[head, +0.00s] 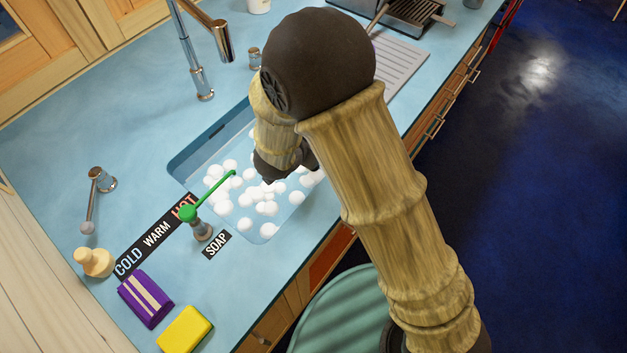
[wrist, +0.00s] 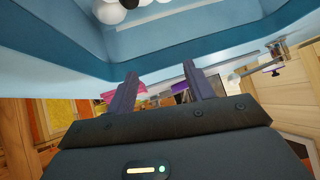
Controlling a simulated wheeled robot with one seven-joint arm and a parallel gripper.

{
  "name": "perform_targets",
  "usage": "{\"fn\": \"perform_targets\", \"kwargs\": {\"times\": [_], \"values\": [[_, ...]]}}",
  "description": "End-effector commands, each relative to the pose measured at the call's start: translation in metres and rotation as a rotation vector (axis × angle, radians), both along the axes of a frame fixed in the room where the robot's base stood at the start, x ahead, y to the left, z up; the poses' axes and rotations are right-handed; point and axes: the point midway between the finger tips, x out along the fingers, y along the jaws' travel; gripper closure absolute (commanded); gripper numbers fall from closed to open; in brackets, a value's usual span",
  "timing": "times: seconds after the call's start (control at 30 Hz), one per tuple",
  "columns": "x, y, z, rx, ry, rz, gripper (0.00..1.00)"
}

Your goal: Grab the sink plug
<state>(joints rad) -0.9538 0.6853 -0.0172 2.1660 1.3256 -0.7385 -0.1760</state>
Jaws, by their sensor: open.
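A beige, stopper-shaped piece (head: 95,262) stands on the counter at the lower left in the head view; it may be the sink plug, but I cannot be sure. The blue sink basin (head: 208,148) holds many white suds balls (head: 266,208). Its floor is largely hidden by them and my arm. A small dark patch (wrist: 129,3) shows among the suds at the top edge of the wrist view; I cannot tell what it is. My gripper (wrist: 160,67) is open and empty, with its two fingers apart near the blue basin wall (wrist: 190,38).
A tall chrome faucet (head: 198,75) stands behind the basin. A green-topped soap dispenser (head: 199,222), a chrome lever (head: 96,195), a purple packet (head: 146,298) and a yellow sponge (head: 185,331) are on the left. A ribbed drainboard (head: 402,62) lies beyond my arm.

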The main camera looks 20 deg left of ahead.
Motion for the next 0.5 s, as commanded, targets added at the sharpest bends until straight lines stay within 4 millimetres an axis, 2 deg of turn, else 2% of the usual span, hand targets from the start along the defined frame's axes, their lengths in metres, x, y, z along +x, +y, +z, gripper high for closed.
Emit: {"fn": "perform_targets", "kwargs": {"times": [0.03, 0.1, 0.2, 0.33, 0.5], "values": [[-0.015, 0.013, -0.03, -0.034, -0.025, -0.016, 0.47], [-0.033, 0.021, -0.051, -0.086, -0.068, -0.056, 0.47], [-0.058, 0.028, -0.072, -0.149, -0.119, -0.106, 0.47], [-0.078, 0.029, -0.084, -0.201, -0.158, -0.146, 0.47], [-0.083, 0.029, -0.083, -0.213, -0.168, -0.158, 0.47]]}}
